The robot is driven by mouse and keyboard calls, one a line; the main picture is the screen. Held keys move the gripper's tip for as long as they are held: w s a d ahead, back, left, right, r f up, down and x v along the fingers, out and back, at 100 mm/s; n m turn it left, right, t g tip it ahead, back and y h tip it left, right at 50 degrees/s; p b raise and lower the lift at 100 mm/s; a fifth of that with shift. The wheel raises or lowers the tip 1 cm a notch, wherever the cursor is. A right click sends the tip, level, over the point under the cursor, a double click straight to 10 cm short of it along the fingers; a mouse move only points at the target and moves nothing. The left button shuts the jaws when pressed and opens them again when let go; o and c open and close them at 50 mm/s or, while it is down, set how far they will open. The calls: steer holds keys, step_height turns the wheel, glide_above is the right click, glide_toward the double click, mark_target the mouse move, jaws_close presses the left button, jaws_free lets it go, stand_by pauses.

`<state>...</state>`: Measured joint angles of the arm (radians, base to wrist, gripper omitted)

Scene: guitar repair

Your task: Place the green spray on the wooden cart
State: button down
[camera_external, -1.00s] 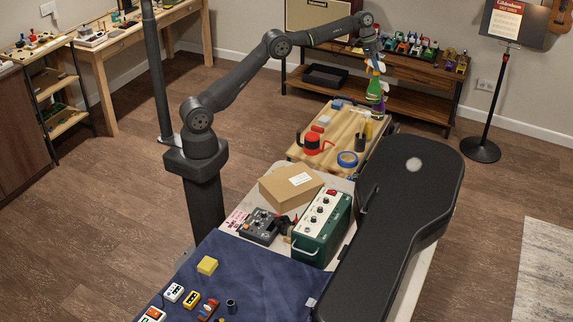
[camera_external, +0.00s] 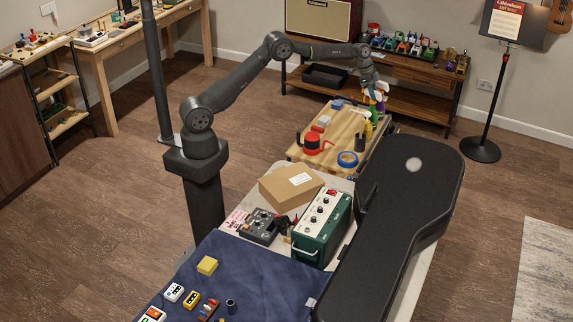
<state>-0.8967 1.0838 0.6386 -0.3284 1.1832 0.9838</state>
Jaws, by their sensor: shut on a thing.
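My gripper (camera_external: 374,93) is at the far right corner of the wooden cart (camera_external: 340,123), shut on the green spray (camera_external: 373,113). The green spray is a green bottle with a pale top, roughly upright. Its lower part is at the level of the cart's top, among other bottles. Whether its base touches the cart top cannot be told. The fingers are small and partly hidden by the bottle tops.
A black guitar case (camera_external: 400,215) lies nearby. A shelf (camera_external: 410,95) stands behind.

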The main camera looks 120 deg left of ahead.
steer(key=shift+f, duration=0.4)
steer(key=shift+f, duration=0.15)
steer(key=c, duration=1.3)
jaws_free()
steer(key=shift+o, duration=0.2)
steer(key=v, duration=1.2)
